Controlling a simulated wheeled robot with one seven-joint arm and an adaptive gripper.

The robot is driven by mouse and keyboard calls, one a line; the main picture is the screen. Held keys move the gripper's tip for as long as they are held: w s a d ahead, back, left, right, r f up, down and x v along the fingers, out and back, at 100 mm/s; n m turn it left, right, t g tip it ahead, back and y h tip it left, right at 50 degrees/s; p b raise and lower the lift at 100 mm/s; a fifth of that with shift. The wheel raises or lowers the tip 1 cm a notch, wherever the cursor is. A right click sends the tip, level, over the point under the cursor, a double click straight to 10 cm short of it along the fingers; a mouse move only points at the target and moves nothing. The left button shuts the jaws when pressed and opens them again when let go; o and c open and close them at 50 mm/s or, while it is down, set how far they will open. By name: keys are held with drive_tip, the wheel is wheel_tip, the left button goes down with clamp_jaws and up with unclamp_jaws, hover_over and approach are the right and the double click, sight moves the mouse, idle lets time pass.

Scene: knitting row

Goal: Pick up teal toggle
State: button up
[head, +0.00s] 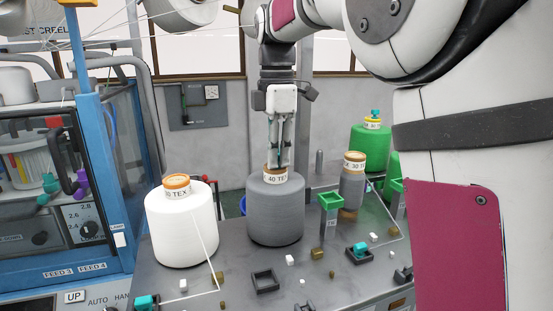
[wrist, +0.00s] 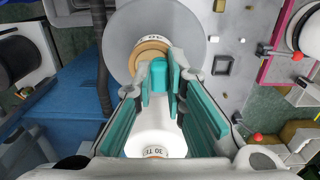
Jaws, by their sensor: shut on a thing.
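The teal toggle (wrist: 158,74) is a small blocky teal piece, held between the fingertips in the wrist view. My gripper (wrist: 160,85) is shut on it; its finger pads are also teal. In the head view my gripper (head: 279,160) points straight down over the top of the grey yarn cone (head: 275,215) marked 40 TEX. The fingers hide most of the toggle there, and I cannot tell whether it still touches the cone's tan top (wrist: 148,52).
A white cone (head: 180,230) stands left, a smaller grey cone (head: 351,190) right, and a green cone (head: 370,145) behind. Green holders (head: 330,203), a dark square frame (head: 265,281) and small blocks lie on the grey table. A blue-framed machine (head: 95,160) stands left.

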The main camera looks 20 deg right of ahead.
drive_tip(key=shift+w+r+b, duration=0.1)
drive_tip(key=shift+r+b, duration=0.3)
drive_tip(key=shift+r, duration=0.35)
wheel_tip(320, 180, up, 2)
drive_tip(key=shift+b, duration=0.35)
drive_tip(key=s+d+r+b, duration=0.1)
drive_tip(key=s+d, duration=0.1)
drive_tip(key=s, duration=1.4)
drive_tip(key=shift+r+b, duration=0.2)
drive_tip(key=shift+b, duration=0.2)
